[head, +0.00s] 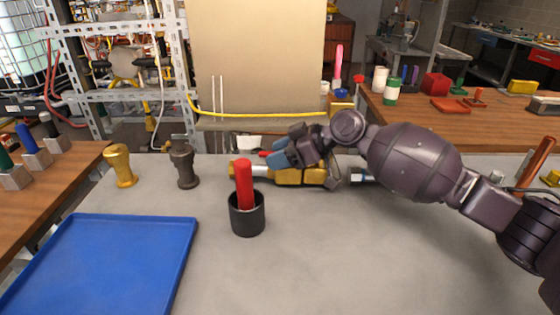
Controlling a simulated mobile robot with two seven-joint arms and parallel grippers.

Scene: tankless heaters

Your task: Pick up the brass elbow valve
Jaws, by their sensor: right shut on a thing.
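A brass-yellow piece (314,177), which I take for the brass elbow valve, lies low at the back of the grey table. My right gripper (280,156) reaches over it from the right and is shut on it. The gripper and wrist cover part of the piece, so its full shape and its contact with the table are hard to tell. A second brass-coloured fitting (119,167) stands upright at the back left, apart from the gripper. My left gripper is not in view.
A black cup (247,221) with a red stick (243,184) stands in front of my right gripper. A dark grey fitting (185,166) stands left of it. A blue tray (105,262) lies front left. The table's front middle is clear.

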